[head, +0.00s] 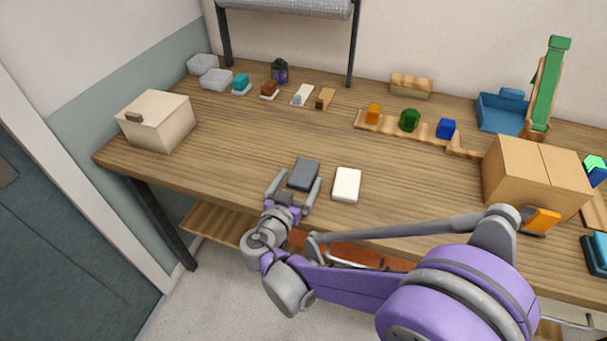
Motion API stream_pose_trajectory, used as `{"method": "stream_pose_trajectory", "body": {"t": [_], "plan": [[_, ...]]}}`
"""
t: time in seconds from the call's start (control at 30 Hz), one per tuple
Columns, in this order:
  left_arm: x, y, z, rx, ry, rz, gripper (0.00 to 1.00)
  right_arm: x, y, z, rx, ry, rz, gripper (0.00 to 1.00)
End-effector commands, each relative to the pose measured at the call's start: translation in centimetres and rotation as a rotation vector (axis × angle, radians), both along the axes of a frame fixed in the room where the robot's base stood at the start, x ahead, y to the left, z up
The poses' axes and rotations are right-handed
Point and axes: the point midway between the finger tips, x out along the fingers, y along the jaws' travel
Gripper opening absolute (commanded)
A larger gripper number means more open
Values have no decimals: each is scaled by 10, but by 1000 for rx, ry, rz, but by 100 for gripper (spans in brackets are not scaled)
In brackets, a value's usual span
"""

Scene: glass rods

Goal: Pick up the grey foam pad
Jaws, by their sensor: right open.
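The grey foam pad (304,174) is a dark grey, flat block lying on the wooden table near its front edge. My right gripper (294,190) is open at the pad's near side, with one finger to the left of the pad and one to its right. Whether the fingers touch the pad cannot be told from this view. A white pad (346,185) of similar size lies just to the right, apart from the grey one. My left gripper is not in view.
A cream box (157,121) stands at the table's left end. A cardboard box (537,176) stands at the right, with an orange item (542,220) before it. A wooden strip (400,126) with coloured pieces lies behind. The wooden table (230,150) is clear left of the pad.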

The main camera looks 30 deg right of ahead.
Motion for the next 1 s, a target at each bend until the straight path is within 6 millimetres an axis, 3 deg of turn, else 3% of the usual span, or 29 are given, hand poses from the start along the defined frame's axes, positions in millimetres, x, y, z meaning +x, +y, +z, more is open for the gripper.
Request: {"method": "stream_pose_trajectory", "body": {"t": [0.17,0.43,0.83,0.87,1.0], "plan": [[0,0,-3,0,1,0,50,13,-16,-3,0,0,-2,100],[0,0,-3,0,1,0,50,15,-18,-3,0,0,0,100],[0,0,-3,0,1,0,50,15,-17,-3,0,0,0,28],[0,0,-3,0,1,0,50,15,-17,-3,0,0,0,24],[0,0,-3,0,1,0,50,15,-17,-3,0,0,0,24]]}}
